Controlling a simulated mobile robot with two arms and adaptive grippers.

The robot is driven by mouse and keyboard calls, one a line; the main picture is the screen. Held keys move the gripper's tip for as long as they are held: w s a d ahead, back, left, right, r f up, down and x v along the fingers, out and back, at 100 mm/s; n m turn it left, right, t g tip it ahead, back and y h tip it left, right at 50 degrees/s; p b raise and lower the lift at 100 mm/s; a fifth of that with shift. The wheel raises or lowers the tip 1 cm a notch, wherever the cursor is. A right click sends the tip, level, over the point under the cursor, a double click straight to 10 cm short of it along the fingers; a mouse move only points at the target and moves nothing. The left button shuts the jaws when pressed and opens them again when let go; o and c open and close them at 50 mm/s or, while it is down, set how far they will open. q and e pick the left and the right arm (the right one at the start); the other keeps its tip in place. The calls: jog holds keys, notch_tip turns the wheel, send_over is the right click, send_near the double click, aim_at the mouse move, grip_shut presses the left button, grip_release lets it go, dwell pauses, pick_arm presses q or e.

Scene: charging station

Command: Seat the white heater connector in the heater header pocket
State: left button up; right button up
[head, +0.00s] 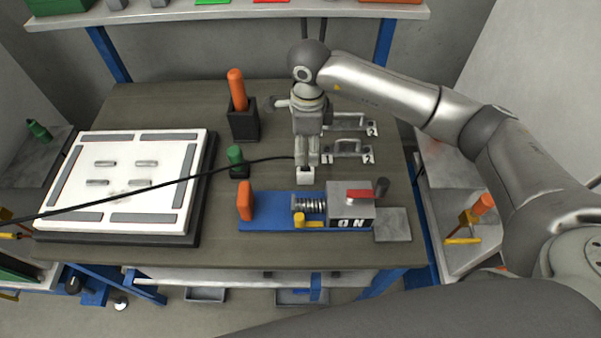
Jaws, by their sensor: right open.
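My right gripper (307,163) points straight down over the middle of the workbench, its fingers open. A small white block (305,176), which looks like the heater connector, is right below the fingertips. I cannot tell whether the fingers touch it or stand around its top. A black cable (180,181) runs from beside the fingertips leftward across the white panel and out of view. I cannot make out the heater header pocket for certain. My left gripper is not in view.
A blue fixture (270,222) with an orange handle and grey switch box (350,205) stands just in front. A white panel (145,205) lies at left. A green-capped piece (237,160), a black holder (243,122) and metal handles (346,149) stand around the gripper.

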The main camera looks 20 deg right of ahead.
jog(key=p, duration=0.1)
send_over(306, 170)
jog(key=f, duration=0.5)
jog(key=shift+s+a+f, duration=0.15)
jog(key=shift+a+f, duration=0.05)
jog(key=shift+a, duration=0.15)
jog(key=shift+d+f+p, duration=0.15)
jog(key=shift+f+p, duration=0.3)
notch_tip(306, 170, down, 4)
jog(key=shift+d+f+p, duration=0.1)
jog(key=shift+p, duration=0.75)
jog(key=shift+f, duration=0.2)
jog(key=shift+c, duration=0.6)
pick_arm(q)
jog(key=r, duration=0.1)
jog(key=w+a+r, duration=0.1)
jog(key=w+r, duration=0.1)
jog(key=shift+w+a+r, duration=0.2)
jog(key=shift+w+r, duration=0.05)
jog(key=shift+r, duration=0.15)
pick_arm(e)
grip_shut()
